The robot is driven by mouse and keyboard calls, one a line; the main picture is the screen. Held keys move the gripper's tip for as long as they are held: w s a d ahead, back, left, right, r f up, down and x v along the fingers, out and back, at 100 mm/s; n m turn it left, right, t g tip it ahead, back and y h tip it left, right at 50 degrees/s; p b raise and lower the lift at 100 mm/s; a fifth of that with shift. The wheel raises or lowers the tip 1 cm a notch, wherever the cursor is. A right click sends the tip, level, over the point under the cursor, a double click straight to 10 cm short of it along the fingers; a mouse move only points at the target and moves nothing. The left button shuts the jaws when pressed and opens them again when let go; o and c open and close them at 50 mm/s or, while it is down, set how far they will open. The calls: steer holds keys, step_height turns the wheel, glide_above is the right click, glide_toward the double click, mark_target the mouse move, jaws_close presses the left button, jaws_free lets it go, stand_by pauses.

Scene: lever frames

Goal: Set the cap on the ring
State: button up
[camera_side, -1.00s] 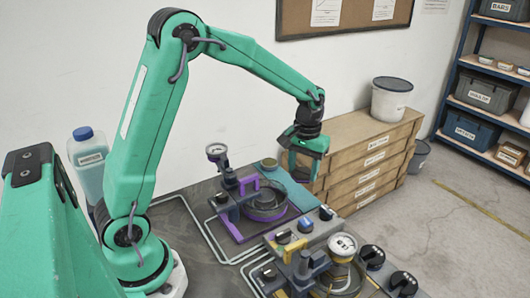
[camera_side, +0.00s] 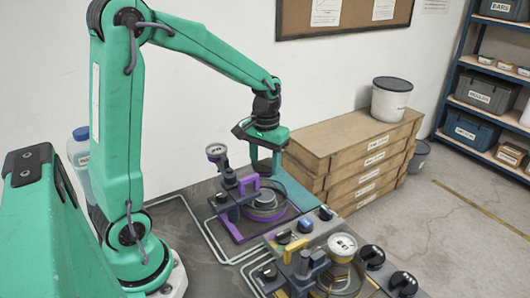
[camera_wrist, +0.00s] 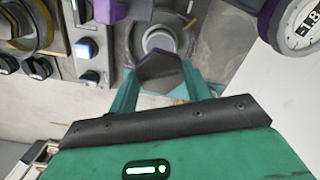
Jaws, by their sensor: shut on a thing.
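My gripper (camera_side: 264,172) points down over the teal plate, behind the purple-trimmed station. In the wrist view my gripper (camera_wrist: 160,90) is shut on a dark, six-sided piece that looks like the cap (camera_wrist: 160,72). In the side view the fingers hide the cap. A round, dark ring-shaped seat (camera_side: 266,205) is on the purple-trimmed station, nearer the side camera than my gripper. What looks like the same ring shows in the wrist view (camera_wrist: 160,38), just beyond the cap. I cannot tell whether the cap is clear of the teal plate.
A gauge (camera_side: 216,150) and a purple handle (camera_side: 248,184) stand close by the ring. A second station with a yellow handle (camera_side: 296,243), a gauge (camera_side: 343,244) and black knobs (camera_side: 404,281) is in front. A wooden crate stack (camera_side: 345,150) stands to the right.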

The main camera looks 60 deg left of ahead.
mark_target(264, 195)
steer(key=shift+f, duration=0.2)
steer(key=shift+f, duration=3.8)
steer(key=shift+f, duration=0.2)
steer(key=o, duration=1.2)
steer(key=shift+o, duration=0.2)
steer(key=shift+r, duration=0.15)
step_height(264, 195, up, 7)
steer(key=shift+w+r, duration=0.1)
steer(key=shift+r, duration=0.2)
